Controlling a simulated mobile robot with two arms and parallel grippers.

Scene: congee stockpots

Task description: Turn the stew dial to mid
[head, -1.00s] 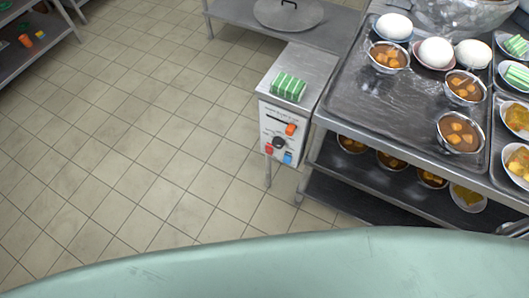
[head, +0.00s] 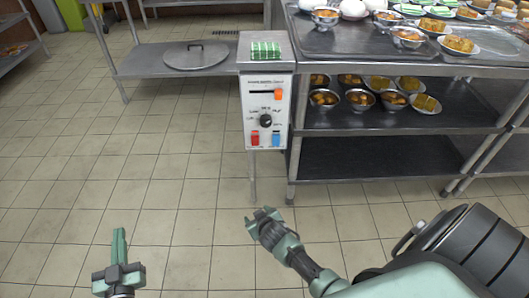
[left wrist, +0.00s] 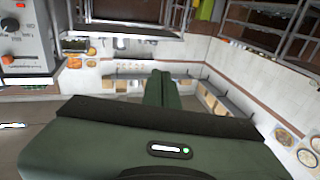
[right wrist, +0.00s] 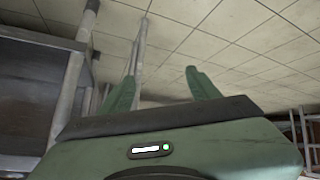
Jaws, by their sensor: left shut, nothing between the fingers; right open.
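The stew dial (head: 265,120) is a round black knob on the white front panel of a metal control box (head: 253,100). Small labels surround it; its pointer is too small to read surely. In the left wrist view, part of the panel with a dark knob (left wrist: 11,26) shows at the upper left edge. My left gripper (head: 119,236) is shut and empty, at the lower left of the head view, apart from the box. My right gripper (head: 262,216) is below the box in the head view, touching nothing; its fingers are apart in the right wrist view (right wrist: 160,85).
The panel also has an orange switch (head: 278,94), a red switch (head: 255,138) and a blue switch (head: 276,139). Green-striped blocks (head: 265,49) sit on top. A steel rack (head: 400,70) with bowls stands right; a low table (head: 150,66) with a lid (head: 195,54) stands left. Tiled floor is open in front.

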